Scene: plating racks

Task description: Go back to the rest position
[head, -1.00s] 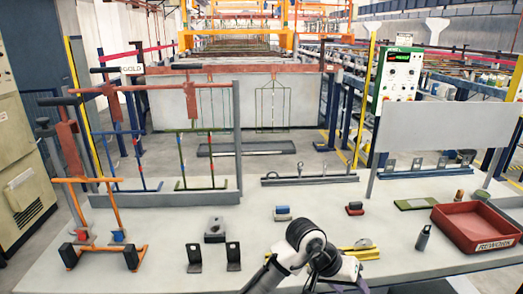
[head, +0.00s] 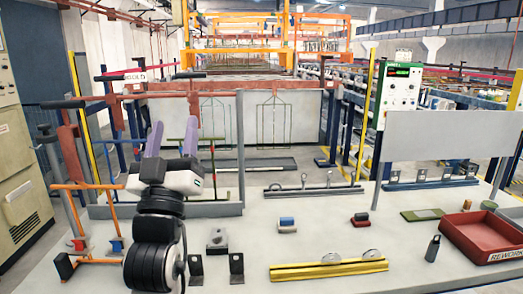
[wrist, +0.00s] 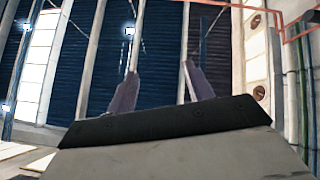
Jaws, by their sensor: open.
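My gripper (head: 172,138) is raised on the left side of the head view, in front of the rack frame. Its two purple-grey fingers point up and stand apart with nothing between them. My arm rises from the table's front edge and hides part of the rack frame and table. In the wrist view my gripper's fingers (wrist: 160,85) are spread, with a dark blue shutter wall (wrist: 165,40) beyond them.
An orange stand (head: 100,260) is left of my arm, close to it. A grey rack frame (head: 238,150) stands behind. A yellow rail (head: 330,269) lies at the front. A red rework bin (head: 485,235) sits at the right.

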